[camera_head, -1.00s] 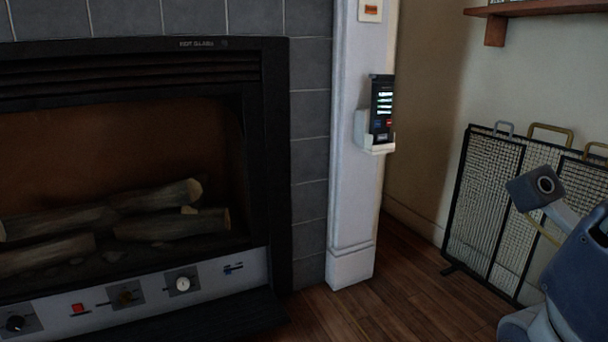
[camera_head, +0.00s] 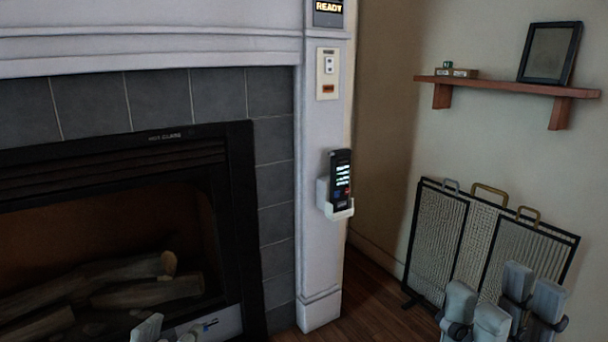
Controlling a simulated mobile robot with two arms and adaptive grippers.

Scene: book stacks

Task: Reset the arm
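My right gripper (camera_head: 503,303) is at the bottom right, its pale grey fingers pointing up in front of the mesh screen. The fingers stand apart with a gap between them, and I see nothing held there. At the bottom edge, a pale grey tip of my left gripper (camera_head: 148,328) shows in front of the fireplace. The rest of it is cut off, so whether it is open or shut does not show.
The fireplace (camera_head: 240,220) with logs fills the left. A remote (camera_head: 340,178) sits in a white holder (camera_head: 338,212) on the white column (camera_head: 318,270). A mesh screen (camera_head: 437,240) stands by the right wall, below a wooden shelf (camera_head: 490,86) with a dark frame (camera_head: 549,51).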

